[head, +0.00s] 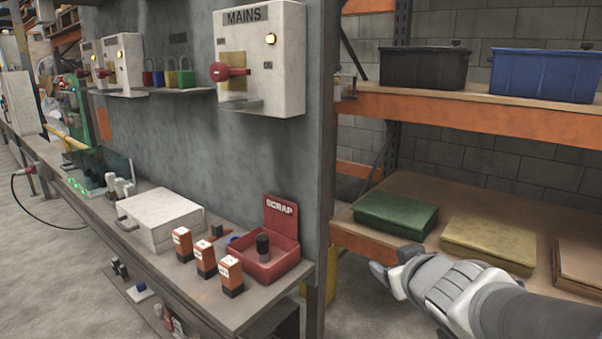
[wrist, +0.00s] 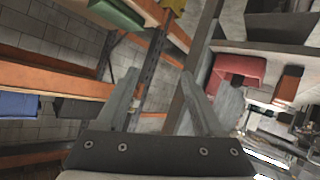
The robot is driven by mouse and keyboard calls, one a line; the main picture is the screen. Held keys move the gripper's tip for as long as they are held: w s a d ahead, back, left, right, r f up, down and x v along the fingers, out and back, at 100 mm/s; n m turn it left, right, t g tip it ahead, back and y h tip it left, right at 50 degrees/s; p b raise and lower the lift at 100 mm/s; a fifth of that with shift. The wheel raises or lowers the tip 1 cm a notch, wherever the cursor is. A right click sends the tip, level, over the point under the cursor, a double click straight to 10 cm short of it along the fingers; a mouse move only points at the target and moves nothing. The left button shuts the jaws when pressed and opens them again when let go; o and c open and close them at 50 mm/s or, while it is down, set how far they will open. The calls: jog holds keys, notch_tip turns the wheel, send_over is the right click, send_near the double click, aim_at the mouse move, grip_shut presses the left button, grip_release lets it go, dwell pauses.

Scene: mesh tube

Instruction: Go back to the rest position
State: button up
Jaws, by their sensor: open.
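My gripper (head: 392,262) is at the right in the head view, in front of the orange-edged shelving and right of the workbench's end. In the wrist view, the two fingers of my gripper (wrist: 158,78) stand apart with nothing between them. The gripper is open and empty. It appears clear of the bench and shelf, though the exact gap to the lower shelf cannot be told.
The bench (head: 243,312) carries a red scrap bin (head: 278,268), a white case (head: 160,216) and several orange-and-black blocks. A grey panel holds the MAINS switch box (head: 285,75). A green box (head: 395,214) and yellow box (head: 488,240) lie on the lower shelf.

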jog(key=s+a+f+m+g, duration=0.1)
jog(key=s+m+g, duration=0.15)
jog(key=s, duration=0.65)
jog(key=s+a+f+m+g, duration=0.1)
jog(key=s+g, duration=0.3)
jog(key=s, duration=0.4)
notch_tip(320, 180, up, 25)
jog(key=s+p, duration=0.1)
jog(key=p, duration=2.4)
jog(key=shift+a, duration=0.15)
